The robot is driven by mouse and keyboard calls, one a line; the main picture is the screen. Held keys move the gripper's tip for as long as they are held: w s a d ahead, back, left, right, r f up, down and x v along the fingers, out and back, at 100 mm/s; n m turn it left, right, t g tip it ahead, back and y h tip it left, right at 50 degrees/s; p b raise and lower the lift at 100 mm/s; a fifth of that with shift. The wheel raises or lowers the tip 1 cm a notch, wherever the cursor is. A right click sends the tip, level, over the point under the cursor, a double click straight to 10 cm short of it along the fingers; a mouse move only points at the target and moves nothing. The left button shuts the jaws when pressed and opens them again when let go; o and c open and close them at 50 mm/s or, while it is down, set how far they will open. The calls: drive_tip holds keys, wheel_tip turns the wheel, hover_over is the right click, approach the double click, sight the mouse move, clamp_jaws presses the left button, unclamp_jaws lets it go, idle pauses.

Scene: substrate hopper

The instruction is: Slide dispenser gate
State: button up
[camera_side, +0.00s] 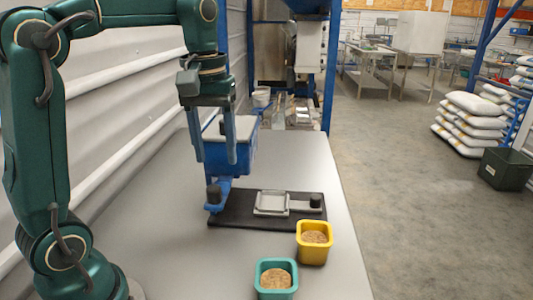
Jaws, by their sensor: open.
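My gripper (215,160) hangs with its fingers pointing down and apart, with nothing seen between them. It is in front of the blue hopper (242,150), partly covering it. Below the hopper a blue bracket (219,199) with a dark knob (213,194) stands at the left end of a black base plate (240,217). A light grey square frame (272,203) lies on the plate. A grey bar with a black knob (315,200) is at the plate's right end. The fingertips appear above the bracket and apart from the knobs. Which part is the gate is unclear.
A yellow cup (314,242) and a teal cup (275,279), both holding brown material, stand in front of the plate. The grey table (165,235) is clear at left. A ribbed wall (125,85) runs along the left side. A blue post (331,70) stands behind.

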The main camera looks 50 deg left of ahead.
sight(213, 187)
drive_tip(key=shift+w+a+f+g, duration=0.3)
drive_tip(key=shift+a+f, duration=0.2)
drive_tip(key=shift+f, duration=0.2)
drive_tip(key=shift+s+d, duration=0.2)
drive_tip(key=shift+s, duration=0.15)
drive_tip(key=shift+s+d, duration=0.7)
drive_tip(key=shift+s, duration=0.05)
wheel_tip(213, 187, down, 3)
drive_tip(key=shift+f, duration=1.05)
drive_tip(key=c, duration=0.9)
